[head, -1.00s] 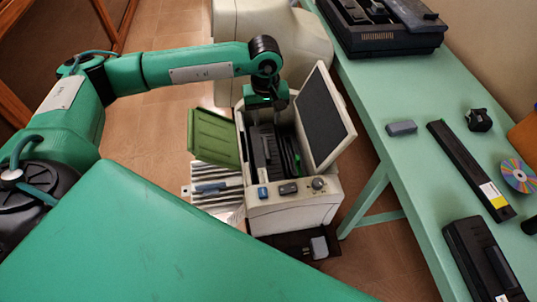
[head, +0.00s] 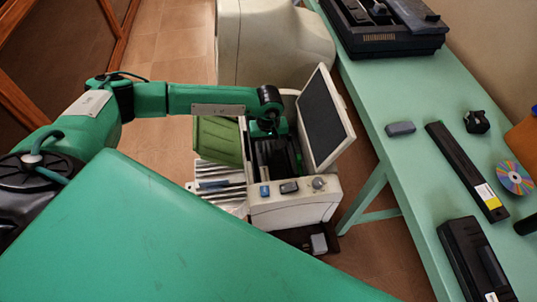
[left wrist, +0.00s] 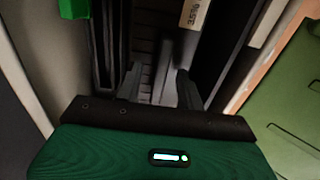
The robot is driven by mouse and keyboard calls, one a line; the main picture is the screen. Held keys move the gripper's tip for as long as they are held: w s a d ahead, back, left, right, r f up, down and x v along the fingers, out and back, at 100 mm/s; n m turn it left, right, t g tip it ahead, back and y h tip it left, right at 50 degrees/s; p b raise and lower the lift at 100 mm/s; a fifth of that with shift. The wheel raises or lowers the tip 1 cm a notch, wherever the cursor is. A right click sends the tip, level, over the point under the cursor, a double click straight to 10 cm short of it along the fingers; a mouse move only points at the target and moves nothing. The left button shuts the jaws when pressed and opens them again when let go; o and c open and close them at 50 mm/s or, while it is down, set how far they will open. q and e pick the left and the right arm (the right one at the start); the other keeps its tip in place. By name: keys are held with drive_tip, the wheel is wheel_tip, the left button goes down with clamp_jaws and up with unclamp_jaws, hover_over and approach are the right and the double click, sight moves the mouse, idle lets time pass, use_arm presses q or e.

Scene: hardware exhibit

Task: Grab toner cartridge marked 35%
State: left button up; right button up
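The open printer (head: 300,210) stands on the floor left of the table, with dark parts inside its bay. My left gripper (head: 268,130) is down in the back of that bay, mostly hidden by my wrist. In the left wrist view its two dark fingers (left wrist: 158,88) stand apart, with a dark ribbed part (left wrist: 163,50) between and below them. I cannot tell whether they touch it. A pale label (left wrist: 194,14) with blurred, turned writing sits just past the fingers; I cannot read it for sure as 35%. My right gripper is not in view.
The printer's raised dark panel (head: 327,118) is close on the gripper's right, and a green flap (head: 217,140) is on its left. The green table (head: 405,165) holds a long black bar (head: 465,168), a black cartridge-like unit (head: 475,262) and a disc (head: 515,177).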

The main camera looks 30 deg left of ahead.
use_arm(q)
drive_tip(key=shift+f, duration=0.4)
clamp_jaws()
drive_tip(key=shift+r, duration=0.15)
idle(1.0)
